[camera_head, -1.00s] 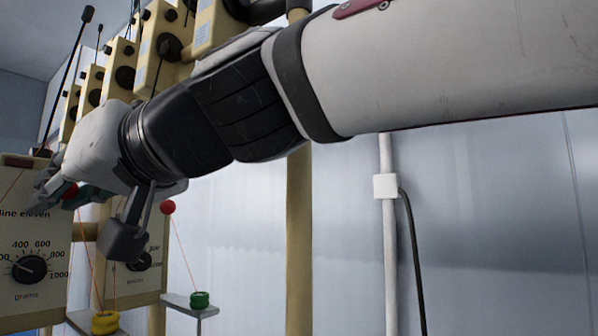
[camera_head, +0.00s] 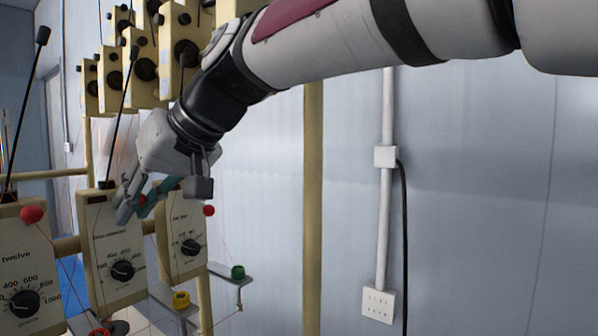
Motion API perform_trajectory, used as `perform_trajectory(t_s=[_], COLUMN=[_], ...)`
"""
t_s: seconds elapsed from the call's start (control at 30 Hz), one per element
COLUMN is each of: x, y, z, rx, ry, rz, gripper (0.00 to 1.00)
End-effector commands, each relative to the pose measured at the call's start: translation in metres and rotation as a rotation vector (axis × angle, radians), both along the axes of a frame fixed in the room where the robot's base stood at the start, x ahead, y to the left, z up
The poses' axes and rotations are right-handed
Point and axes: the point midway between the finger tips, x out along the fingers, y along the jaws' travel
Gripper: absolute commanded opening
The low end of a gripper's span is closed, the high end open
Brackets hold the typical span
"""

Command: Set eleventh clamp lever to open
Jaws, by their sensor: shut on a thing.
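The eleventh panel (camera_head: 117,262), a cream box with a grams dial (camera_head: 122,271), stands in the middle of a row at the left. Its label is hard to read now. My gripper (camera_head: 140,200) is at the upper right corner of this panel, shut on a red knob (camera_head: 142,199), which looks like the clamp lever's end. The fingers hide most of the knob and lever, so the lever's angle cannot be told.
The twelve panel (camera_head: 25,262) with its red ball (camera_head: 31,214) is to the left. Another panel (camera_head: 188,240) with a red ball (camera_head: 209,210) is right. Thin threads run to yellow (camera_head: 181,300) and green (camera_head: 238,272) spools. Black-tipped rods rise nearby.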

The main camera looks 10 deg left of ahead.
Motion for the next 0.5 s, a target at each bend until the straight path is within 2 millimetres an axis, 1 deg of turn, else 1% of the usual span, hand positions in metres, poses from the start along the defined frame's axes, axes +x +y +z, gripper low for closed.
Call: perform_trajectory(t_s=[0.03,0.3,0.5], x=[-0.0031,-0.0008,0.0005], y=[0.0011,0.0021,0.0025], z=[0.0055,0.0064,0.0065], rx=[-0.016,-0.081,-0.098], ry=[0.008,0.042,0.050], rz=[-0.001,0.000,0.000], gripper=[0.00,0.00,0.00])
